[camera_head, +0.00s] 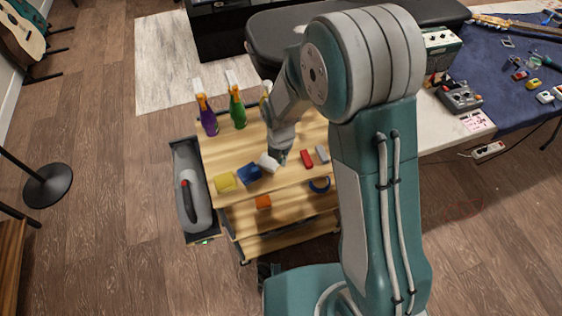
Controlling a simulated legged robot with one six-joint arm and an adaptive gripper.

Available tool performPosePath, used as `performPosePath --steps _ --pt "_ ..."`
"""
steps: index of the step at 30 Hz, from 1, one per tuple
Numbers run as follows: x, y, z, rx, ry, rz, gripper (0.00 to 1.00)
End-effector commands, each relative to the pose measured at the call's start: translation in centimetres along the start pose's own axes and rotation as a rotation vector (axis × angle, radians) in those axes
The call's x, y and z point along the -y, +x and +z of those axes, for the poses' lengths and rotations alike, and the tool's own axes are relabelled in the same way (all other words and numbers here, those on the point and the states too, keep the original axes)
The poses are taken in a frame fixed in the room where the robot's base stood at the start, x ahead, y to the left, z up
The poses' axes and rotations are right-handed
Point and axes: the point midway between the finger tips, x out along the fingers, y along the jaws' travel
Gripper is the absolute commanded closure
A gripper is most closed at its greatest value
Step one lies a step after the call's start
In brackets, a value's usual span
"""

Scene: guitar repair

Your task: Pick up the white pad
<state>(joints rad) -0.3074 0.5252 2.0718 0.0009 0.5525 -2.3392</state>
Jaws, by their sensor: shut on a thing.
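The white pad (268,161) is on or just above the top of the wooden cart (221,160), between a blue pad and a red block. My gripper (277,156) reaches down from above and is shut on the white pad. My wrist and arm hide part of the cart top and the fingertips are small. I cannot tell whether the pad touches the wood.
A blue pad (249,173), yellow pad (225,182), red block (306,158) and grey block (322,153) lie nearby. Purple (207,119) and green (237,110) spray bottles stand behind. An orange block (263,202) is on a lower shelf.

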Motion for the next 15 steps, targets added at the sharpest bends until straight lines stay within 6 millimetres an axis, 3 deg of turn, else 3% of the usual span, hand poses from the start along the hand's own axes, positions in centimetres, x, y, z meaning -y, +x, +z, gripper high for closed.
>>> performPosePath --steps 6,15 --pt "-0.3 -4.9 -3.9 0.008 -0.006 0.008 1.00" --pt "-0.3 -7.9 -10.7 0.006 -0.006 0.006 1.00"
